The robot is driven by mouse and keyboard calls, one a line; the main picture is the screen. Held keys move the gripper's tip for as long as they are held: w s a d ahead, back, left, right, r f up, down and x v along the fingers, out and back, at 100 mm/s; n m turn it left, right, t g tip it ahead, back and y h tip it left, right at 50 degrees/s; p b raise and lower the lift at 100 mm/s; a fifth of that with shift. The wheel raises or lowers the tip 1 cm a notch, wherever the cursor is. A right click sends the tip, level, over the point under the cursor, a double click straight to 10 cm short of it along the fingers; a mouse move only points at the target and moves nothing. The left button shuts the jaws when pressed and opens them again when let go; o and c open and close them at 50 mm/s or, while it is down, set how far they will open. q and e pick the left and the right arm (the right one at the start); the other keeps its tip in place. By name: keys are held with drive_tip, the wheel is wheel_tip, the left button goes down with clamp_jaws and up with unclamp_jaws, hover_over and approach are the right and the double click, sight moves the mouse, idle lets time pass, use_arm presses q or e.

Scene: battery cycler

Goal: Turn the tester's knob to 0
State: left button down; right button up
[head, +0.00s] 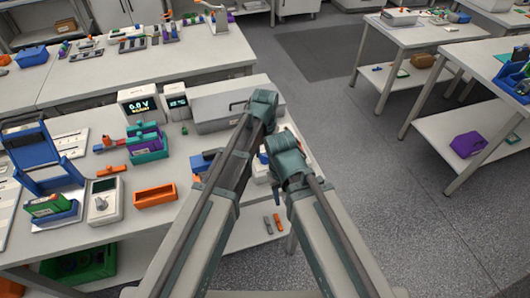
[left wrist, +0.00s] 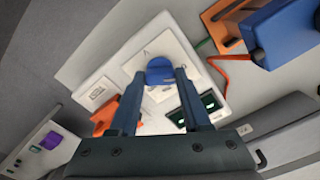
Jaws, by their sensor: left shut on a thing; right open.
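The white tester (left wrist: 143,53) shows in the left wrist view, with a blue knob (left wrist: 160,66) on its face and a dark green socket block below right. My left gripper (left wrist: 160,78) is shut on the knob, one finger on each side. The mark the knob points at is too small to read. In the head view my arms cover the left fingers and most of the tester. The fingers of my right gripper cannot be made out there.
An orange tray (head: 155,196) and a handheld meter (head: 105,200) sit at the left. The floor to the right is open.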

sight(265, 155)
use_arm(q)
drive_tip(key=shift+n, duration=0.4)
drive_tip(key=shift+c, duration=1.8)
unclamp_jaws()
drive_tip(key=shift+r, duration=0.1)
wheel_tip(265, 155, up, 14)
drive_tip(key=p, duration=1.3)
drive_tip(key=shift+f+p, duration=0.2)
drive_tip(key=shift+p, duration=0.2)
drive_tip(key=shift+f, duration=0.1)
